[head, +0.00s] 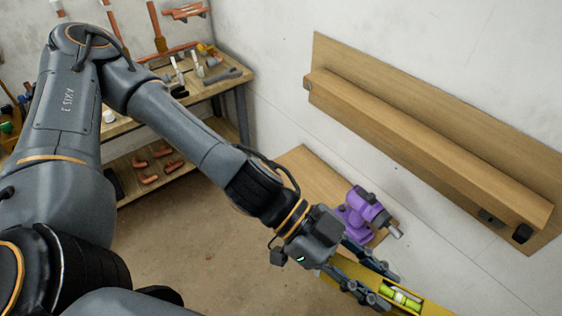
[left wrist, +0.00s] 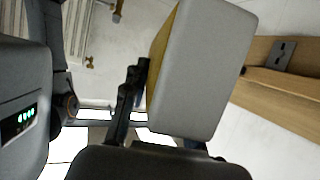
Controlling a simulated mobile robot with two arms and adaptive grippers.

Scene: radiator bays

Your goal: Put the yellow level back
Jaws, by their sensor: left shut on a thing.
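The yellow level (head: 430,308) is at the bottom right of the head view, with a green vial near its visible end. Part of it runs out of the frame. My left gripper (head: 379,285) is shut on the level, its fingers on either side. In the left wrist view, a large pale grey face with a yellow edge (left wrist: 162,55) fills the middle beside a dark finger; it appears to be the level close up. My right gripper is not in view.
A wooden rail on a backboard (head: 425,140) is fixed to the wall at upper right, with small dark fittings. A purple tool (head: 361,210) stands on a low wooden surface (head: 310,172) behind my gripper. A workbench (head: 205,90) with pipes and tools stands at the back left.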

